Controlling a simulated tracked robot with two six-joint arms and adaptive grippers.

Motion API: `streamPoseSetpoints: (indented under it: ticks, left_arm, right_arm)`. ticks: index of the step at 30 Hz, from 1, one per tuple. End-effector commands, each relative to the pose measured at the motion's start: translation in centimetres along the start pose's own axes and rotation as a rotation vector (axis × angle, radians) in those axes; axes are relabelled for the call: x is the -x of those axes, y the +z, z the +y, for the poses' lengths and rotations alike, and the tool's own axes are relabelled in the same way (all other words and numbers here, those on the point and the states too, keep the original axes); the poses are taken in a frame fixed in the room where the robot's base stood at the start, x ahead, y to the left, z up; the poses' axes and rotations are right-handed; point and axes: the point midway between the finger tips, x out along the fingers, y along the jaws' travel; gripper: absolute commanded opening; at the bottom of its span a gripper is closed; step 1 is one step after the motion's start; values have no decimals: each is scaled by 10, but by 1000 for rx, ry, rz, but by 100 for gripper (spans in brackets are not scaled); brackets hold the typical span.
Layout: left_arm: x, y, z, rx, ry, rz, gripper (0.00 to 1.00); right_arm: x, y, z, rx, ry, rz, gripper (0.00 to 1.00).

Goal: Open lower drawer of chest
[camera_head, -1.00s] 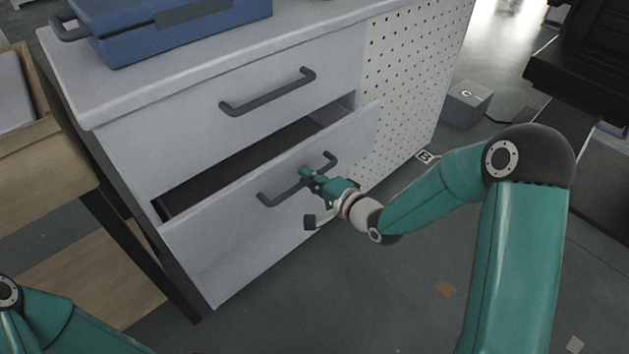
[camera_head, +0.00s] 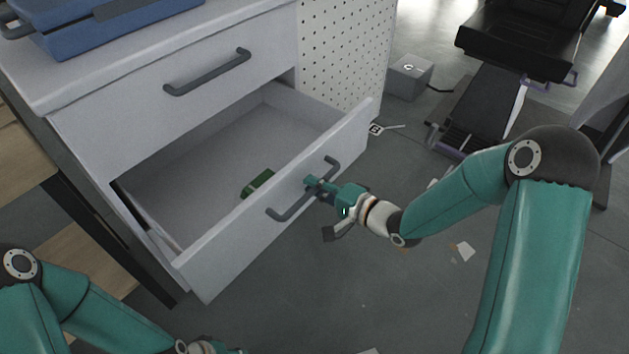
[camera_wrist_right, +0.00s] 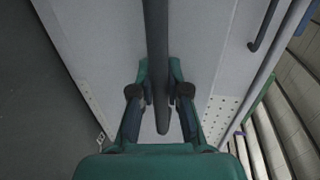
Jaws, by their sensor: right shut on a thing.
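The grey chest (camera_head: 75,100) stands at the left in the head view. Its lower drawer (camera_head: 225,250) is pulled well out, and its inside is visible. My right gripper (camera_head: 314,184) is shut on the dark bar handle (camera_head: 285,213) of the lower drawer. In the right wrist view the handle (camera_wrist_right: 156,60) runs between the two fingers (camera_wrist_right: 160,95). The upper drawer (camera_head: 150,115) is closed, with its own dark handle (camera_head: 208,73). My left arm shows at the lower left; part of its wrist is at the bottom edge, and its fingertips are out of view.
A green block (camera_head: 258,184) lies inside the lower drawer. A blue case (camera_head: 100,25) sits on the chest top. A wooden shelf unit (camera_head: 20,150) stands at the left. The floor before the drawer is mostly clear.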

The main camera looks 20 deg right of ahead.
Motion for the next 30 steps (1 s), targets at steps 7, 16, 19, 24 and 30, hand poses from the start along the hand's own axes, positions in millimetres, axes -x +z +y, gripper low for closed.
streamPoseSetpoints:
  ticks: [7, 16, 19, 24, 30]
  left_arm:
    - [0, 0, 0, 0, 0, 0, 40]
    - [0, 0, 0, 0, 0, 0, 40]
    - [0, 0, 0, 0, 0, 0, 40]
    - [0, 0, 0, 0, 0, 0, 40]
    - [0, 0, 0, 0, 0, 0, 40]
  right_arm:
    - [-1, 7, 4, -1, 12, -20, 0]
    - [-2, 6, 3, 0, 8, -17, 41]
    - [-2, 5, 2, 1, 6, -15, 41]
    - [0, 4, 2, 1, 5, -12, 41]
    - [18, 2, 1, 1, 4, -8, 41]
